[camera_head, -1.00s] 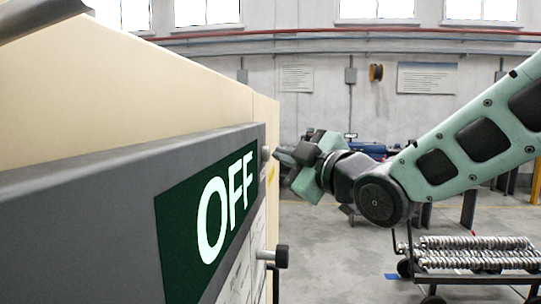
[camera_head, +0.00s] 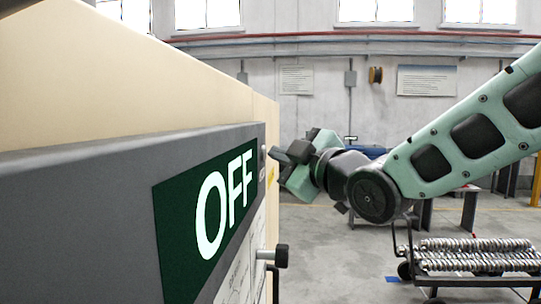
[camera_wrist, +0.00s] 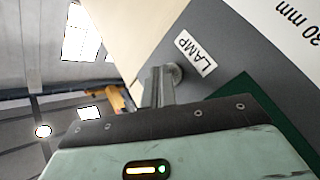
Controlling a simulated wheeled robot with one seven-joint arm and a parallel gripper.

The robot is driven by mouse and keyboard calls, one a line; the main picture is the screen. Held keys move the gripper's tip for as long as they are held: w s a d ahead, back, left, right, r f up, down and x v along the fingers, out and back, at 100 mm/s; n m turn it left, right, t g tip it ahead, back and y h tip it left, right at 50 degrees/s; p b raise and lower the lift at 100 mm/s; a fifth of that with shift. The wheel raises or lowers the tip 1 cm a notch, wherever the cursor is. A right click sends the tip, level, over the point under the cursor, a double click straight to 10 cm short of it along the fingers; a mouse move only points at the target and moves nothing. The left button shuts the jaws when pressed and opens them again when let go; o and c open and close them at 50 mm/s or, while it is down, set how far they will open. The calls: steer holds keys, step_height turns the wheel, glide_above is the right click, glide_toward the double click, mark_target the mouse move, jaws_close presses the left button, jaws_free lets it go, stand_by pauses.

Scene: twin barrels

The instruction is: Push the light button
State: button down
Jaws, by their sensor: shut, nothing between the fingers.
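The light button is a small round grey knob (camera_wrist: 175,71) beside a white LAMP label (camera_wrist: 195,52) on a dark grey panel in the wrist view. In the head view the button (camera_head: 264,150) is a small pale stub at the panel's far edge. My gripper (camera_head: 276,154) is shut and empty, its tips pointing left at the button. In the wrist view the shut fingers (camera_wrist: 157,84) reach up just left of the button and overlap its edge. I cannot tell whether they touch it. The green display (camera_head: 209,220) reads OFF.
A black-tipped knob (camera_head: 280,256) sticks out of the panel below my gripper. The panel is on a large cream cabinet (camera_head: 120,85). A cart with metal coils (camera_head: 475,255) stands at the lower right. Open floor lies between.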

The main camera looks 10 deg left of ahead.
steer(key=shift+d+b, duration=0.35)
steer(key=shift+b, duration=0.05)
steer(key=shift+d, duration=0.1)
steer(key=d+b, duration=0.1)
steer(key=d, duration=0.5)
steer(key=shift+s+b, duration=0.15)
steer(key=shift+b, duration=0.15)
